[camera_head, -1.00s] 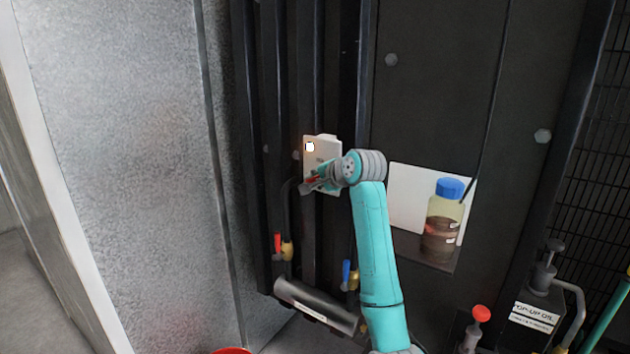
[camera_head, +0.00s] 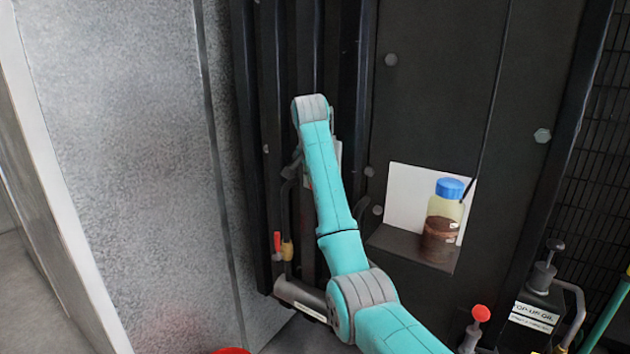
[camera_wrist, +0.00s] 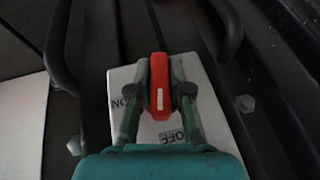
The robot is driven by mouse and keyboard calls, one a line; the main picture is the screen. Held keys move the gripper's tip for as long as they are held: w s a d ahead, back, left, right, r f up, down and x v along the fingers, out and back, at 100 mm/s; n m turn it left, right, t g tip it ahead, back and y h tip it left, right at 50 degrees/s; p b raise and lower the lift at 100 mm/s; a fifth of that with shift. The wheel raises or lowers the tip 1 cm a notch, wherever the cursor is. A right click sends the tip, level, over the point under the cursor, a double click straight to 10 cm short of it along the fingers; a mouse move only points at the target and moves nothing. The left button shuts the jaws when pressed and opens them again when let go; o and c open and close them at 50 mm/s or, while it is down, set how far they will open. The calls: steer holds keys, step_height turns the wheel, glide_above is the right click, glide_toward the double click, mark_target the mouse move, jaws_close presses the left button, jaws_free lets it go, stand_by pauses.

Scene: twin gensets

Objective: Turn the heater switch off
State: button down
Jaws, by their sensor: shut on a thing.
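The heater switch is a white box (camera_wrist: 200,75) with a red handle (camera_wrist: 159,72) that has a white mark. The wrist view shows an ON label left of the handle and an OFF label (camera_wrist: 170,137) below it, slightly right. My gripper (camera_wrist: 160,92) is shut on the red handle, one finger on each side. The handle stands nearly upright in the wrist picture. In the head view my arm covers most of the box; only a pale sliver (camera_head: 338,152) shows. My gripper and the box's lamp are hidden there.
A blue-capped bottle (camera_head: 442,225) of brown liquid stands on a ledge right of my arm. Dark vertical rails flank the box. A red-topped part (camera_head: 481,314) is at lower right.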

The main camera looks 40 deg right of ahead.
steer(key=shift+g, duration=0.4)
stand_by(0.3)
steer(key=c, duration=1.1)
jaws_free()
